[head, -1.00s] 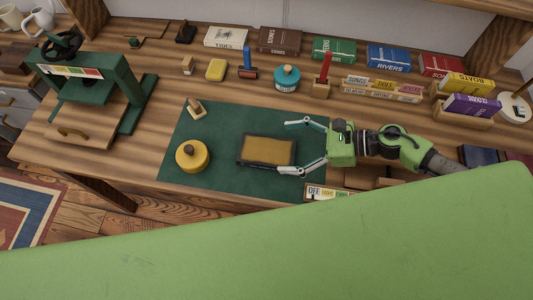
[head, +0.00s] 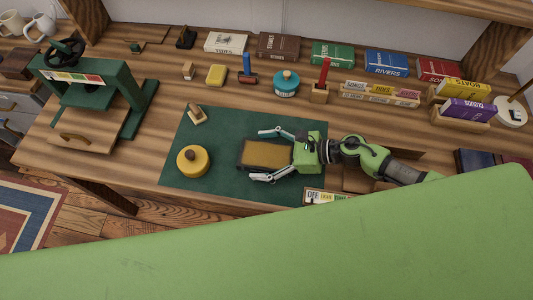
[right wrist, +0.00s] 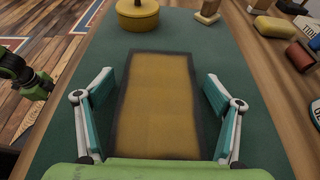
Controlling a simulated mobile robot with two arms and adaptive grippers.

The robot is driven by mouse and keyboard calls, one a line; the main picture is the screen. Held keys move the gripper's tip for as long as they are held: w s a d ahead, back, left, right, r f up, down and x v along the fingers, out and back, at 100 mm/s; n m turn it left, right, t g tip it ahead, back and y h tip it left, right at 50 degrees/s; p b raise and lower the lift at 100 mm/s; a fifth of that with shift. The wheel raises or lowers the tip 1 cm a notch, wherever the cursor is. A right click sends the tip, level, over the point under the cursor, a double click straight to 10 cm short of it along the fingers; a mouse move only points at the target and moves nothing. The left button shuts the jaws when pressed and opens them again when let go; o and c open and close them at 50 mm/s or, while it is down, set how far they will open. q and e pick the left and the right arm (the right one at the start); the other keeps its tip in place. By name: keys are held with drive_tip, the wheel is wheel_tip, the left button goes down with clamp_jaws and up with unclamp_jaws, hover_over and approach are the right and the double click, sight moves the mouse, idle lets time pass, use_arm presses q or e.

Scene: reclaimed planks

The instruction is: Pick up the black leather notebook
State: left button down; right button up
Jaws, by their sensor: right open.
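A flat, dark-edged rectangular piece with a mustard-brown top (head: 247,163) lies on the green mat. It also shows in the right wrist view (right wrist: 160,105); I cannot tell for sure that it is the black leather notebook. My right gripper (head: 258,155) is open, with one finger along each long side of this piece. In the right wrist view, the open fingers (right wrist: 160,82) have green mat showing between them and its sides. The piece lies flat and its near end is hidden by the gripper.
A round yellow pot (head: 193,161) stands left of the piece, with a small wooden stamp (head: 195,115) behind it. The green press (head: 105,90) is at the left. Books, bottles and type blocks (head: 380,93) line the back. The green mat (head: 225,125) is otherwise mostly clear.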

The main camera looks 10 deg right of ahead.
drive_tip(key=c, duration=1.3)
drive_tip(key=shift+c, duration=0.2)
drive_tip(key=shift+r, duration=0.15)
